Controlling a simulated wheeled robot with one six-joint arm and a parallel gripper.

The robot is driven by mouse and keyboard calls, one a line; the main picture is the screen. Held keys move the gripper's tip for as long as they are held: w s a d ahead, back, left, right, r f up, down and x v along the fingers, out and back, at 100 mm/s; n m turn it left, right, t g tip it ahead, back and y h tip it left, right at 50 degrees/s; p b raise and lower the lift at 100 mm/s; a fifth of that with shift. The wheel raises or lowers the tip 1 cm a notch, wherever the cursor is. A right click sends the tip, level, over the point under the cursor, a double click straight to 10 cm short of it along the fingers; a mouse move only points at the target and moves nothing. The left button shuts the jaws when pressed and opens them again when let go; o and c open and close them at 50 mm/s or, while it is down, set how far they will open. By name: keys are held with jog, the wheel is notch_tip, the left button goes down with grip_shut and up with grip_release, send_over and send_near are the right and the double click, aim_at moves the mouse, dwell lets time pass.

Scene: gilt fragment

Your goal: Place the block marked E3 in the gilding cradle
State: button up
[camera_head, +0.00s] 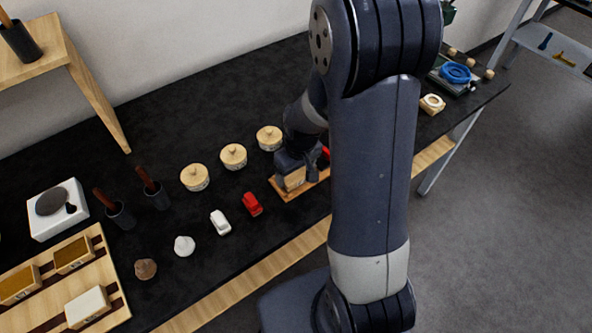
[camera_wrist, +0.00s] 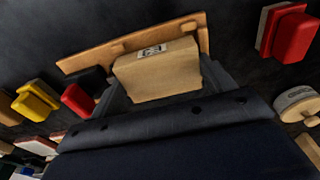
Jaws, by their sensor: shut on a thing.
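My gripper (camera_head: 298,168) is shut on a pale wooden block (camera_head: 292,179), whose small label appears to read E3 in the wrist view. That view shows the block (camera_wrist: 157,72) between the two dark fingers of my gripper (camera_wrist: 160,85). A low wooden holder (camera_head: 283,194), which looks like the gilding cradle, lies right by the block. In the wrist view the holder (camera_wrist: 90,60) runs along the block's labelled side. I cannot tell whether the block rests on it or hangs just above. My arm hides the holder's right part in the head view.
Several lidded round pots (camera_head: 233,157) stand behind. A wooden tray (camera_head: 118,289) with blocks lies at far left. A blue ring (camera_head: 456,73) is at far right.

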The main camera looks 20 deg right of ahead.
aim_at(299, 177)
jog(key=shift+s+f, duration=0.15)
jog(key=shift+f, duration=0.05)
jog(key=o, duration=1.1)
jog(key=shift+s+a+f, duration=0.1)
jog(key=shift+f, duration=0.05)
jog(key=shift+c, duration=0.2)
jog(key=shift+r+p, duration=0.7)
jog(key=shift+p, duration=0.1)
notch_tip(299, 177, up, 12)
jog(key=shift+s+d+b, duration=0.3)
jog(key=shift+s+d, duration=0.05)
jog(key=shift+s, duration=0.1)
